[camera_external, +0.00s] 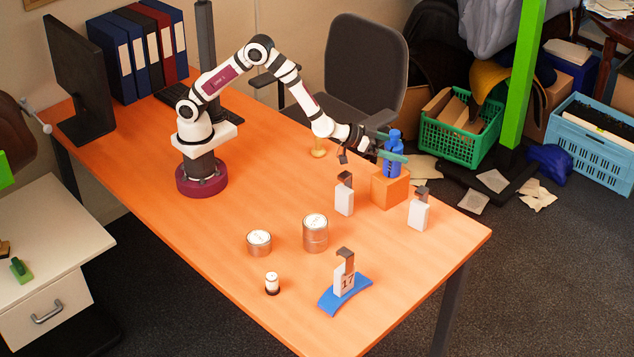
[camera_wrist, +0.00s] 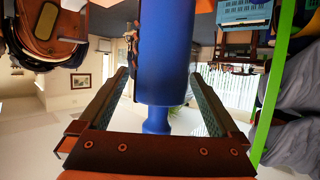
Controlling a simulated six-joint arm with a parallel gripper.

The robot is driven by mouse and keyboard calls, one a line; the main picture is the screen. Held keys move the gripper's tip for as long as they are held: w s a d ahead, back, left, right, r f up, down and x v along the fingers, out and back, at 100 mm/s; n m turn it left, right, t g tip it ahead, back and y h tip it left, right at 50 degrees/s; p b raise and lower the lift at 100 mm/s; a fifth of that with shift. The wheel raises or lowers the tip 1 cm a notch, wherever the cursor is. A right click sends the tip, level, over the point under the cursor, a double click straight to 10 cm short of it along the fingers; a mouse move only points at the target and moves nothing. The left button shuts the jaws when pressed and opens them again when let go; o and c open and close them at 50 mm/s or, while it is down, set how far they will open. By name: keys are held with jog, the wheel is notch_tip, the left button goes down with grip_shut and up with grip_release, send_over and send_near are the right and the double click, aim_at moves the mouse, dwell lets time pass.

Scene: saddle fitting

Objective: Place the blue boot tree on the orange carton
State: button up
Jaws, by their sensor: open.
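The blue boot tree (camera_external: 393,160) stands upright on top of the orange carton (camera_external: 389,191), near the right side of the desk. My gripper (camera_external: 393,147) is level with the boot tree's upper part, with a green finger on either side of it. In the wrist view the boot tree (camera_wrist: 166,55) fills the space between my open fingers. A gap shows by the left finger, while the right finger is very close to it; whether they touch I cannot tell. The carton is not seen in the wrist view.
White blocks with grey tops stand on either side of the carton, one left (camera_external: 344,197) and one right (camera_external: 419,212). A blue curved piece (camera_external: 326,302) carries a block marked 17. Tins (camera_external: 315,233) stand mid-desk. The desk's right edge is beyond the carton.

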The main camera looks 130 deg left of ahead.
jog(key=s+d+r+m+g+h, duration=0.1)
jog(key=s+d+r+m+h, duration=0.2)
jog(key=d, duration=0.7)
jog(key=s+d+m+h, duration=0.3)
jog(key=s+d, duration=0.3)
jog(key=d, duration=0.4)
jog(key=s+d+r+m+g+h, duration=0.1)
jog(key=s+d+r+m+h, duration=0.2)
jog(key=d, duration=0.7)
jog(key=s+d+m+g, duration=0.2)
jog(key=s+m+g, duration=0.4)
jog(key=s, duration=1.7)
jog(key=shift+s+g+y, duration=0.3)
jog(key=shift+g, duration=0.1)
